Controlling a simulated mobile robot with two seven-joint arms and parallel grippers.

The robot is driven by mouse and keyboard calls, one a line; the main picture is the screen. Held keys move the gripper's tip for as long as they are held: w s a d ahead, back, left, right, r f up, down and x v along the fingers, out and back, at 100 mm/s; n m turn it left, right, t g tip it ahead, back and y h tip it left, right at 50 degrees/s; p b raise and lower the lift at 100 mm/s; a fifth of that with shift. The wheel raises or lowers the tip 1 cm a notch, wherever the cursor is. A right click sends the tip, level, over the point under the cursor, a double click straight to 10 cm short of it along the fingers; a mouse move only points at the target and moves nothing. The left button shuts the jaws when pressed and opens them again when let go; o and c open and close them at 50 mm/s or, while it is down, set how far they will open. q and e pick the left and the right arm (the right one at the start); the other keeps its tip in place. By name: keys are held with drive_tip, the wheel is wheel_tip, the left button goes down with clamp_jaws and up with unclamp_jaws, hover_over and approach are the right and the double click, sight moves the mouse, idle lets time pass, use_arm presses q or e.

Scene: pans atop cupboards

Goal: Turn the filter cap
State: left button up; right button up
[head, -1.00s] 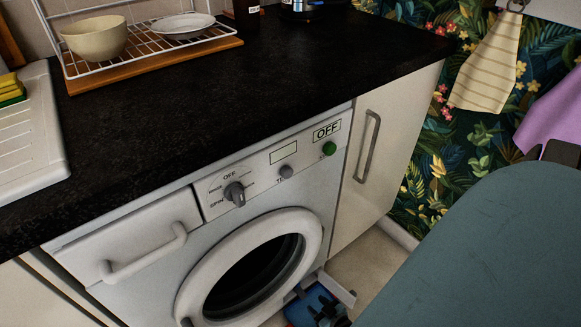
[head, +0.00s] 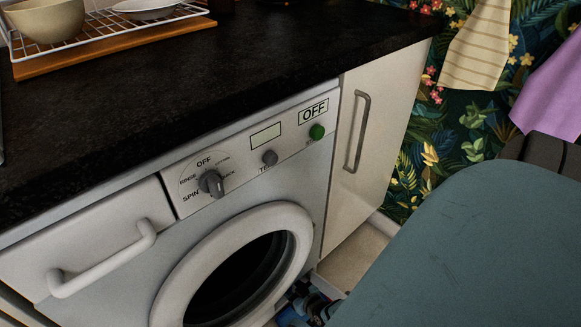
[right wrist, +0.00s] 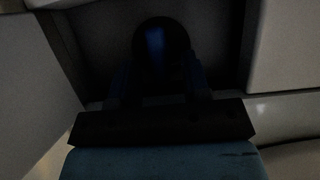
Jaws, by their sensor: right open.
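The filter cap (right wrist: 162,48) looks like a dark round shape with a blue sheen, inside a dark recess in the right wrist view. My right gripper (right wrist: 160,78) is open, with dim fingers to either side just below the cap. Whether they touch it is too dark to tell. The washing machine (head: 111,261) stands under the counter in the head view, with its round door (head: 166,294) shut. Blue and dark parts show low beside the machine, partly cut off, and I cannot tell what they are. My left gripper is not in view.
Pale panels (right wrist: 292,45) border the dark recess closely in the right wrist view. A cream cupboard (head: 350,190) is right of the machine. The black counter (head: 230,65) holds a dish rack (head: 110,32) with a bowl. Pale floor (head: 358,253) shows between the cupboard and my teal body part.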

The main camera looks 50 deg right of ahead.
drive_tip(key=shift+w+f, duration=0.2)
drive_tip(key=shift+w, duration=0.2)
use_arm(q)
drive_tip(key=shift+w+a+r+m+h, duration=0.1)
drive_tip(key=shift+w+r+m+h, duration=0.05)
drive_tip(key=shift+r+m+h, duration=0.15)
use_arm(e)
drive_tip(key=shift+w, duration=0.2)
clamp_jaws()
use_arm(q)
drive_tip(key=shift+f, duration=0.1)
